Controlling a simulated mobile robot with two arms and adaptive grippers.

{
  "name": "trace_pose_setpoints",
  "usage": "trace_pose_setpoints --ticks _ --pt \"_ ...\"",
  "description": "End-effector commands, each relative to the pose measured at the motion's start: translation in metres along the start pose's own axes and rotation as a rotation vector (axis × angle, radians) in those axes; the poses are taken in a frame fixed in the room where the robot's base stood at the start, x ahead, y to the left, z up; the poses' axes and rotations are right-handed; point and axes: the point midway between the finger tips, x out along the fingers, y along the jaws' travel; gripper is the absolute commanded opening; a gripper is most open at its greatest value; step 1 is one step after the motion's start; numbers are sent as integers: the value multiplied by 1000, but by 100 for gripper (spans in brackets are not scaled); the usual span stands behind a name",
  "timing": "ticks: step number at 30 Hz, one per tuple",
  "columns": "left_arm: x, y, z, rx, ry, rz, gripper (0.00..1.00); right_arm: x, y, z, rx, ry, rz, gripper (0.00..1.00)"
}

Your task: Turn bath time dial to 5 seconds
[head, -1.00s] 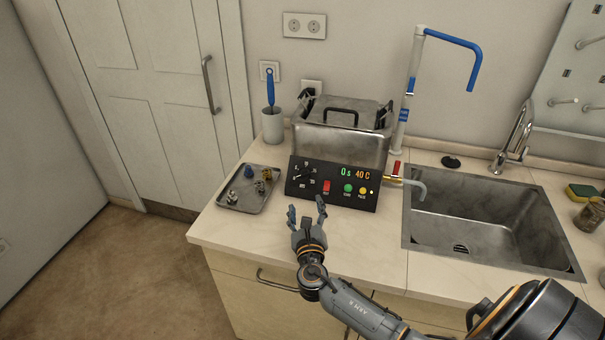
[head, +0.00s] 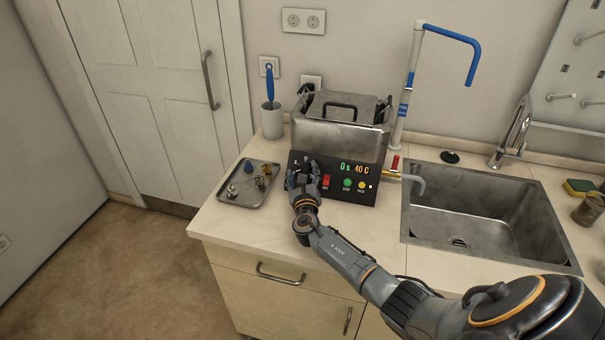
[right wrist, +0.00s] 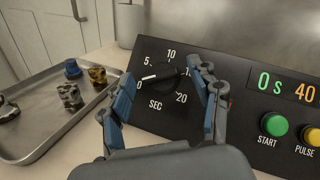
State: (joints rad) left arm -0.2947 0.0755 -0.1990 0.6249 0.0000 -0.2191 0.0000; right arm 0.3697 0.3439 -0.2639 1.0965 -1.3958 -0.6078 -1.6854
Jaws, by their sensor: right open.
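The bath time dial (right wrist: 170,73) is a black round knob on the black control panel (right wrist: 215,110), marked 0, 5, 10 and 20 SEC in the right wrist view. Its white pointer line points left, near 0. The panel's display (right wrist: 283,86) reads 0 s and 40 C. My right gripper (right wrist: 164,78) is open, its fingers on either side of the dial in that view; I cannot tell whether they touch it. The right finger hides the 15 mark. In the head view the right gripper (head: 303,174) covers most of the dial. My left gripper is not in view.
The metal bath (head: 340,135) stands behind the panel. A metal tray (head: 240,201) with several small parts lies left of it. A red switch (head: 326,182), green START button (right wrist: 274,125) and yellow PULSE button (right wrist: 313,134) are right of the dial. A sink (head: 480,215) is further right.

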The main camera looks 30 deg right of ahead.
Motion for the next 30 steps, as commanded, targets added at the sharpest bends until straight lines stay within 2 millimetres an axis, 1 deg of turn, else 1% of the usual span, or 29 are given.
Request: trace_pose_setpoints --ticks 2,3,8,9,10,11,16,20,26,30 --pt "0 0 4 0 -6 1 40 0 0 0 0 0 0 62" --pt "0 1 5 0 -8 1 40 0 0 0 0 0 0 58" --pt "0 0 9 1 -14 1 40 0 0 0 0 0 0 26" --pt "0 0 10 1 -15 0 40 0 0 0 0 0 0 17" --pt "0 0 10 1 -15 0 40 0 0 0 0 0 0 11" --pt "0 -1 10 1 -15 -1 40 0 0 0 0 0 0 8" --pt "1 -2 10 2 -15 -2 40 0 0 -1 4 0 -4 8" --pt "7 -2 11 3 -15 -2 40 0 2 -2 25 0 -22 8" --pt "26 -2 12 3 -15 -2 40 0 4 -4 101 -1 -90 8" --pt "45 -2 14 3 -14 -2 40 0 7 -5 186 -2 -164 8"
